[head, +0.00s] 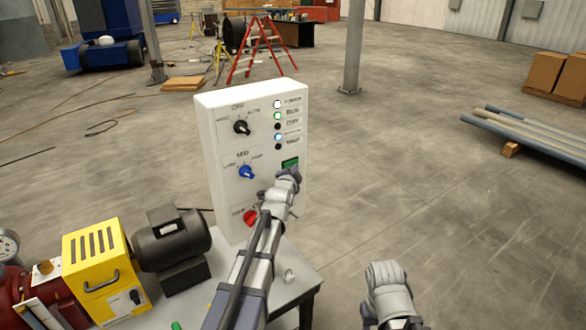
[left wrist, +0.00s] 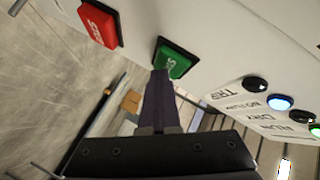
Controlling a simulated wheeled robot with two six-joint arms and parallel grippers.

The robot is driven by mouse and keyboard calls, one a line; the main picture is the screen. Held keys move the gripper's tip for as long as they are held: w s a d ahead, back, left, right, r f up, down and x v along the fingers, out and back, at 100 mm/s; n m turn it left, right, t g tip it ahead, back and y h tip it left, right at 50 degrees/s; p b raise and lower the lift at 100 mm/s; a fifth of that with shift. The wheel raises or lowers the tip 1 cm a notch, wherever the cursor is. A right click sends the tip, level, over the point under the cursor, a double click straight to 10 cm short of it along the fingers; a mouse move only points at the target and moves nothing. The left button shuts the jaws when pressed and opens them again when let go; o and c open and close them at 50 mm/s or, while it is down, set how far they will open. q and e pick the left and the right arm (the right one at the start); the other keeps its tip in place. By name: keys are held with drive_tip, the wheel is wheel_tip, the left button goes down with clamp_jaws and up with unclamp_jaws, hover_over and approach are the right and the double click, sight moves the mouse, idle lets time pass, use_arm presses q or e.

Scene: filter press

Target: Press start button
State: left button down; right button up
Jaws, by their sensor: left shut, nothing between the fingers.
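The white control panel (head: 220,150) stands upright on a bench. Its green start button (head: 290,163) shows just above my left gripper, which hides part of the panel's lower right. In the left wrist view the square green button (left wrist: 176,62) carries white lettering, and a red button (left wrist: 98,24) sits to its left. My left gripper (head: 294,172) is shut and empty. Its dark fingertips (left wrist: 161,74) overlap the green button's lower edge in the wrist view; I cannot tell whether they touch it. Part of my right arm shows at the bottom, but no fingers show.
A yellow box (head: 93,262) and dark motor (head: 172,238) stand left on the bench.

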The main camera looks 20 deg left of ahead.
use_arm(q)
drive_tip(key=shift+s+d, duration=0.65)
drive_tip(key=shift+d, duration=0.1)
drive_tip(key=s+d, duration=0.1)
drive_tip(key=d, duration=0.1)
drive_tip(key=s+d, duration=0.2)
idle(0.4)
idle(0.6)
drive_tip(key=s+d+f+n+g+h, duration=0.1)
drive_tip(key=s+d+f+n+g, duration=0.1)
drive_tip(key=s+d+f+g, duration=0.35)
drive_tip(key=s+d+f+n+g, duration=0.25)
drive_tip(key=s+d+f, duration=0.45)
drive_tip(key=s, duration=0.4)
drive_tip(key=s+d+f+n+g, duration=0.1)
drive_tip(key=s+f+g, duration=0.1)
drive_tip(key=s, duration=0.7)
drive_tip(key=s+d+f+g, duration=0.2)
drive_tip(key=s+g, duration=0.3)
drive_tip(key=s, duration=0.3)
drive_tip(key=shift+s+d+f+n, duration=0.2)
drive_tip(key=shift+s+n, duration=0.15)
